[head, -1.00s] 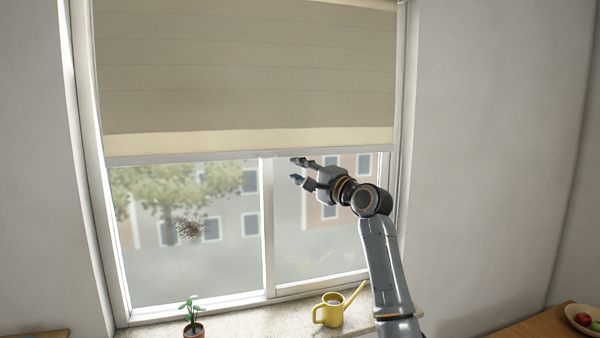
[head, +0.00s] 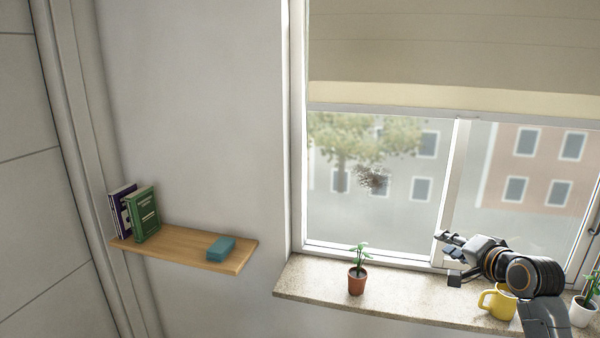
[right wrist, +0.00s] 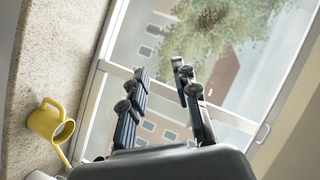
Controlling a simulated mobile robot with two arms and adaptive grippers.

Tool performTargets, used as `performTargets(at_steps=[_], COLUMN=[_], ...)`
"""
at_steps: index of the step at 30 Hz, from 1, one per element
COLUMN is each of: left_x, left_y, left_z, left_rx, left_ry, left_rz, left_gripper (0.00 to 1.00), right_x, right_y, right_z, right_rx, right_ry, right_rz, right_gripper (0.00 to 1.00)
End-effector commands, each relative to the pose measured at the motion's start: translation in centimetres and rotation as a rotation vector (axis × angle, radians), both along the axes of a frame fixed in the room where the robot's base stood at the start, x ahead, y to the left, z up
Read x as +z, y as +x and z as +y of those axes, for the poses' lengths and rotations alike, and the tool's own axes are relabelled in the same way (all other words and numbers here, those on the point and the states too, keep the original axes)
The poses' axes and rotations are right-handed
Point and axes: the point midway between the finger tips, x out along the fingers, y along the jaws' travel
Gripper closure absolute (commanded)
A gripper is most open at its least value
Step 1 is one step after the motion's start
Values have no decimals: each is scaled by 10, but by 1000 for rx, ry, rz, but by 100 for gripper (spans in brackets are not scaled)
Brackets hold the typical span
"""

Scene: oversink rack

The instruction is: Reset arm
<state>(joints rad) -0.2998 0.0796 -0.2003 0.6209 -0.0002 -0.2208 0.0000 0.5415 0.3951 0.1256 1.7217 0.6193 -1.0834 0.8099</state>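My right gripper (head: 447,256) is at the right of the head view, in front of the window and above the sill. Its fingers are apart with nothing between them. In the right wrist view, the two fingers (right wrist: 158,90) stand apart with only the window behind them. A yellow watering can (head: 488,303) stands on the sill just below my right gripper, partly hidden by my arm. It also shows at the left of the right wrist view (right wrist: 45,122). My left gripper is not in view.
A small plant in a terracotta pot (head: 357,281) and a white pot (head: 582,311) stand on the stone sill (head: 320,288). A wooden shelf (head: 180,250) at left holds books (head: 143,213) and a teal block (head: 220,247). A beige blind (head: 440,60) covers the upper window. A dark smudge (head: 373,180) marks the pane.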

Motion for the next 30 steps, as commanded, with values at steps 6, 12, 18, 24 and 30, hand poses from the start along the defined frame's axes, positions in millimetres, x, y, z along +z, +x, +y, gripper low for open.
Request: performTargets(at_steps=[6, 12, 18, 24, 30], left_x=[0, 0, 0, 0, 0], left_y=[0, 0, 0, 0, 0], left_z=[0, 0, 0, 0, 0], left_rx=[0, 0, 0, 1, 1], left_ry=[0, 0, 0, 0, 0], left_rz=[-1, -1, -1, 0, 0], left_gripper=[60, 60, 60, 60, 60], right_x=[-140, -231, -269, -282, -285], right_y=[-85, -196, -286, -349, -402], right_z=[59, 101, 122, 133, 139], right_rx=[159, 350, 504, 613, 705], right_ry=[-324, -582, -735, -817, -873], right_rz=[231, 423, 547, 630, 698], right_gripper=[70, 70, 70, 70, 70])
